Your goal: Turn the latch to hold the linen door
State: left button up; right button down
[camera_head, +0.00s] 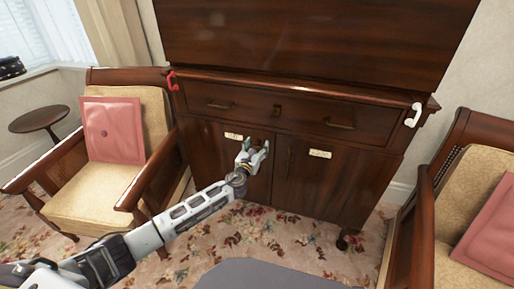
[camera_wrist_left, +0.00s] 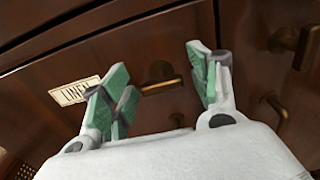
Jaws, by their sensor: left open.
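The linen door (camera_head: 215,155) is the left lower door of the dark wooden cabinet and looks closed. Its label (camera_head: 233,136) is too small to read in the head view, but reads LINEN in the left wrist view (camera_wrist_left: 75,92). A brass latch (camera_wrist_left: 160,84) shows in the left wrist view near the door's top edge, right of the label. My left gripper (camera_head: 254,153) is in front of the door's upper right part. Its green-padded fingers (camera_wrist_left: 160,82) are open, one on each side of the latch. I cannot tell whether they touch it. My right gripper is out of view.
A second labelled door (camera_head: 330,185) is to the right, below a wide drawer (camera_head: 290,110). A red hook-like item (camera_head: 172,80) and a white one (camera_head: 413,115) are at the cabinet's sides. Armchairs stand left (camera_head: 95,185) and right (camera_head: 465,230). Patterned carpet (camera_head: 205,262) lies in front.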

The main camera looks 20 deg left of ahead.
pick_arm(q)
jog(key=shift+w, duration=0.15)
jog(key=shift+c, duration=0.2)
jog(key=c, duration=1)
